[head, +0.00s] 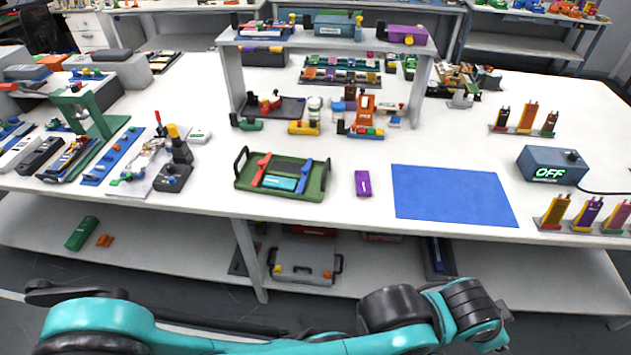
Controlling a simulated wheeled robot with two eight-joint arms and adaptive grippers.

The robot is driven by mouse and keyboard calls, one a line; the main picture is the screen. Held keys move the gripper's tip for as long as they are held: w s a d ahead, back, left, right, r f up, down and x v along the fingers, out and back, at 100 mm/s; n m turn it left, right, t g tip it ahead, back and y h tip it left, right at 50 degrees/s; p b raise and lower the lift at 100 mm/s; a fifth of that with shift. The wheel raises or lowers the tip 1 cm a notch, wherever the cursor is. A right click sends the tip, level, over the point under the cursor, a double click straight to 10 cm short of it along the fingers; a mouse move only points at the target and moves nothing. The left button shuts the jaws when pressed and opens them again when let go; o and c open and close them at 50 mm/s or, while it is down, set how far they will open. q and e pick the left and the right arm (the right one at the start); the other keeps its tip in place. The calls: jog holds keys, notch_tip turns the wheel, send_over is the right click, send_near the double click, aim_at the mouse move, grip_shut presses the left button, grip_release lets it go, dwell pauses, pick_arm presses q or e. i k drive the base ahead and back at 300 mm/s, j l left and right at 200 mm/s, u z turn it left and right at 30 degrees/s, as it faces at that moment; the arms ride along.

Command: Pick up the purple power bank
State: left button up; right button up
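The purple power bank (362,184) lies on the white table near its front edge. It sits between a green tray on its left and a blue mat on its right, apart from both. A teal and black arm of mine crosses the bottom of the head view, below the table's front edge. No gripper fingers can be made out, and nothing touches the power bank.
The green tray (243,184) holds red and blue tools. The blue mat (453,196) lies flat and bare. A grey shelf (330,44) stands behind, with small parts under it. A blue box reading OFF (546,167) is at right. White table surface around the power bank is clear.

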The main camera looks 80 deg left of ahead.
aim_at(363, 187)
jog(key=u, duration=2.2)
jog(key=i+l+u, duration=0.5)
jog(key=l, duration=0.25)
jog(key=i+l+u, duration=0.3)
jog(key=k+l, duration=0.05)
jog(key=l, duration=0.05)
